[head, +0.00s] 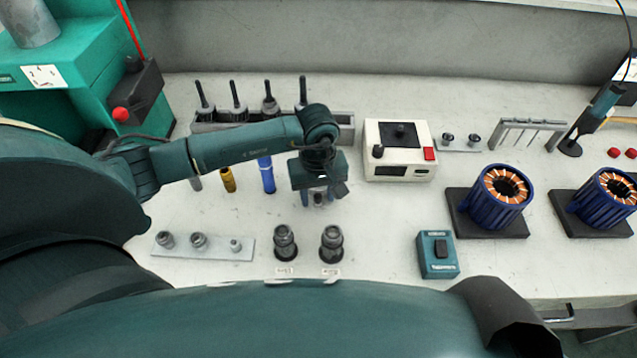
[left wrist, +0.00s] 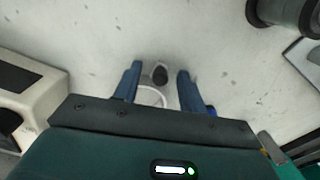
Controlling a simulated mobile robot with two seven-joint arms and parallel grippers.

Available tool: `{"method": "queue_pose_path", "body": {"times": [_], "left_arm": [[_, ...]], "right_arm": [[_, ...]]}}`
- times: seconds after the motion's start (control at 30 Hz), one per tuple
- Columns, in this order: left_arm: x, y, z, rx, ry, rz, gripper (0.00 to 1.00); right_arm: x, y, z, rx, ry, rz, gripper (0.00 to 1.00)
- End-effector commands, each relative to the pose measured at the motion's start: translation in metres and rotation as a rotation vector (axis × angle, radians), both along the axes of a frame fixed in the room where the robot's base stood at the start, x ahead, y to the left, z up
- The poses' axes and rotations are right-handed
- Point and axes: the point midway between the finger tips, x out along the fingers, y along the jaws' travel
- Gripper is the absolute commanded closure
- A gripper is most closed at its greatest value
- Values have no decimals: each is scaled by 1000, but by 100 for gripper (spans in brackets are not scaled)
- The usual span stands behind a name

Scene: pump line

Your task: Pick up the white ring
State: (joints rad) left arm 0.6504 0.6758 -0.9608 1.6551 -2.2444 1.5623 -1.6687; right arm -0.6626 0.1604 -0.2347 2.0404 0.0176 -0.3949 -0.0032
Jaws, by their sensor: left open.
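The white ring (left wrist: 152,97) shows in the left wrist view as a pale curved rim between my left gripper's fingers, partly hidden by the gripper's body. A small dark rounded piece (left wrist: 160,76) shows just beyond the rim, also between the fingers. My left gripper (left wrist: 160,70) is open, one finger on each side of them. In the head view my left gripper (head: 318,198) points down over the bench, behind the two dark fittings. There the ring cannot be made out clearly under the gripper. My right gripper is not in view.
Two dark fittings (head: 285,243) (head: 331,244) stand in front of the gripper. A white box with a red button (head: 398,170) stands to its right. Behind is a grey rack (head: 345,119) with upright tools. A blue cylinder (head: 267,176) stands to the left. Free bench lies right of the fittings.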

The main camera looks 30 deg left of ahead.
Motion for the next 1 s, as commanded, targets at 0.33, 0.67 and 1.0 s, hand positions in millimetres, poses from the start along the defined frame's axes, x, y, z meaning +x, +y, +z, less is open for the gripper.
{"method": "queue_pose_path", "body": {"times": [0.33,0.67,1.0], "left_arm": [[0,0,1,0,0,1,84],[0,0,1,1,-1,1,100],[2,1,25,1,-6,0,100]], "right_arm": [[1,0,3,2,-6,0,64],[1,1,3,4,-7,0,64],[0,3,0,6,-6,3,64]]}}
